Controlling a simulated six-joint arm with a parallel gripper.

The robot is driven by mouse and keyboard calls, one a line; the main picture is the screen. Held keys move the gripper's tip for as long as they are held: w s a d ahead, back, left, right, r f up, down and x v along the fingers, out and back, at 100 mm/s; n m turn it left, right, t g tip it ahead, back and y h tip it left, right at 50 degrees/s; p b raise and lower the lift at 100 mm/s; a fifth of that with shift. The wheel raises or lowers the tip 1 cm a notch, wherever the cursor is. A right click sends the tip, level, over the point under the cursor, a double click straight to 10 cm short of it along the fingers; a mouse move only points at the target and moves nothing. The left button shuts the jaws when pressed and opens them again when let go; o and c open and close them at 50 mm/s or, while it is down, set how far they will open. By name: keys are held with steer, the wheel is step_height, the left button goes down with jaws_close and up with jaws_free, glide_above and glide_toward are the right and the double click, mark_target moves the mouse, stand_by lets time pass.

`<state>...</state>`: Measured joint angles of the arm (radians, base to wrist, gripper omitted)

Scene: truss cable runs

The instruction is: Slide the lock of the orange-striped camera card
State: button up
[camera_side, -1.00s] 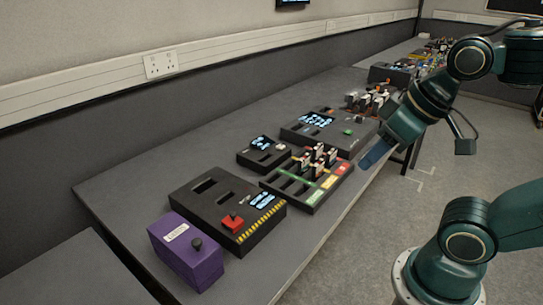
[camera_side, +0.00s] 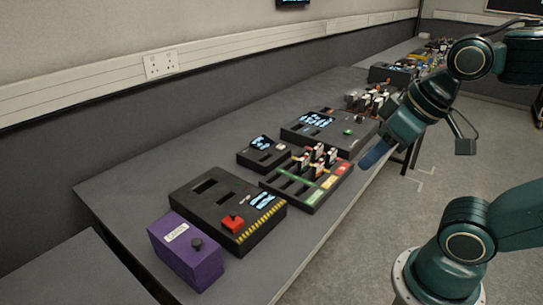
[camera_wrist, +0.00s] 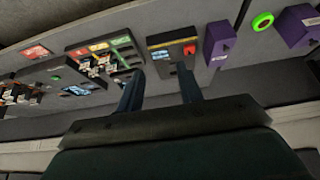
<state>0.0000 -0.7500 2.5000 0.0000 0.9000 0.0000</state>
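Several small upright cards (camera_side: 318,154) stand in a black rack with green, yellow and red labels (camera_side: 306,193) on the bench. The rack also shows upside down in the wrist view (camera_wrist: 122,54). The cards are too small for me to pick out an orange stripe or a lock. My gripper (camera_side: 375,155) hangs at the bench's front edge, to the right of the rack and apart from it. In the wrist view its two blue fingers (camera_wrist: 159,90) stand apart with nothing between them.
A black box with a red switch and hazard stripe (camera_side: 225,208), a purple box (camera_side: 187,252), a small screen box (camera_side: 263,153) and a larger panel with a green button (camera_side: 330,132) stand on the bench. A green ring (camera_wrist: 262,21) lies near purple boxes in the wrist view.

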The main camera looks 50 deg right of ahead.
steer(key=shift+c, duration=0.3)
steer(key=shift+w, duration=0.1)
steer(key=c, duration=0.7)
steer(key=shift+w+d+r, duration=0.25)
steer(key=shift+w, duration=0.25)
jaws_close()
steer(key=w+d+f+g, duration=0.1)
steer(key=w+d+g, duration=0.1)
steer(key=w+d, duration=0.45)
steer(key=w+d+f+g, duration=0.1)
steer(key=w+d, duration=0.3)
steer(key=w, duration=0.5)
steer(key=w+d+f+g, duration=0.1)
steer(key=w+d+f, duration=0.2)
steer(key=d+f, duration=0.3)
steer(key=w+d+f+g, duration=0.1)
steer(key=w+d+f, duration=0.3)
steer(key=d+f, duration=0.3)
steer(key=d, duration=0.3)
steer(key=shift+d+g, duration=0.2)
steer(key=shift+g, duration=0.1)
